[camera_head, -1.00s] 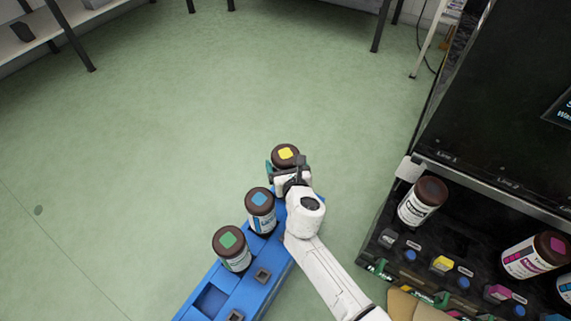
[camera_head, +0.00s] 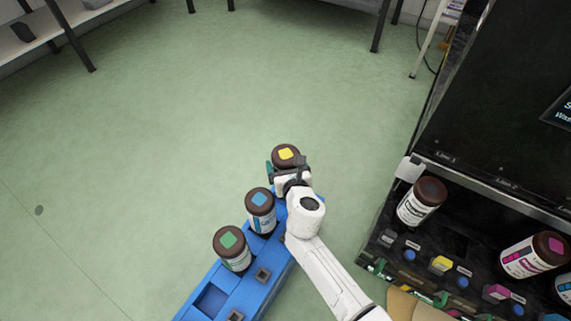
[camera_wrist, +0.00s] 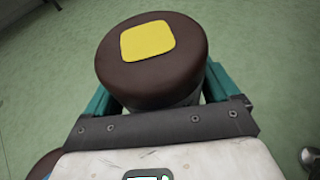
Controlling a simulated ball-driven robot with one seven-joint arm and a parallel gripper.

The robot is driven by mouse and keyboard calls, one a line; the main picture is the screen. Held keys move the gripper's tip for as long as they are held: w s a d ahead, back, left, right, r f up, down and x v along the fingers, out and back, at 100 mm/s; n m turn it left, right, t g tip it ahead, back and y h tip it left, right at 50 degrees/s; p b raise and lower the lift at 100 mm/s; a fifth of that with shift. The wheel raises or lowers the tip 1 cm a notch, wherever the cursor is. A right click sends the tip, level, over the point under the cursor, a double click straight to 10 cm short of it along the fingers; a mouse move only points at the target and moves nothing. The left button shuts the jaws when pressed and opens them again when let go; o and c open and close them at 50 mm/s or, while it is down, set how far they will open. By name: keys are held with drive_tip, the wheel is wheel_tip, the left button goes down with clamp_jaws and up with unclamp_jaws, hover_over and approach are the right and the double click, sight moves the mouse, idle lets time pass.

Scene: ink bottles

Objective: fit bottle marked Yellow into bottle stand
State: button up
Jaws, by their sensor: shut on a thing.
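The bottle marked Yellow (camera_head: 286,155) has a brown cap with a yellow square on top. It stands upright at the far end of the blue bottle rack. My gripper (camera_head: 284,171) is shut on it, and in the wrist view its teal fingers flank the bottle (camera_wrist: 150,60) below the cap. The bottle's label and base are hidden. The bottle stand (camera_head: 387,266) is the black shelf of the machine at the right, with a yellow-marked block (camera_head: 442,264) on its front.
The blue rack (camera_head: 213,298) also holds a bottle with a blue-marked cap (camera_head: 261,211) and one with a green-marked cap (camera_head: 231,249). A brown-capped bottle (camera_head: 421,201) and a magenta-marked bottle (camera_head: 535,255) stand on the machine. Green floor (camera_head: 180,120) is clear behind the rack.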

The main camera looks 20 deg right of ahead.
idle(0.3)
drive_tip(key=shift+f+b, duration=0.9)
drive_tip(key=shift+b, duration=0.05)
drive_tip(key=shift+f, duration=0.15)
drive_tip(key=shift+f+b, duration=0.7)
drive_tip(key=shift+b, duration=0.1)
drive_tip(key=shift+f, duration=0.15)
drive_tip(key=shift+f+b, duration=0.35)
drive_tip(key=shift+b, duration=0.1)
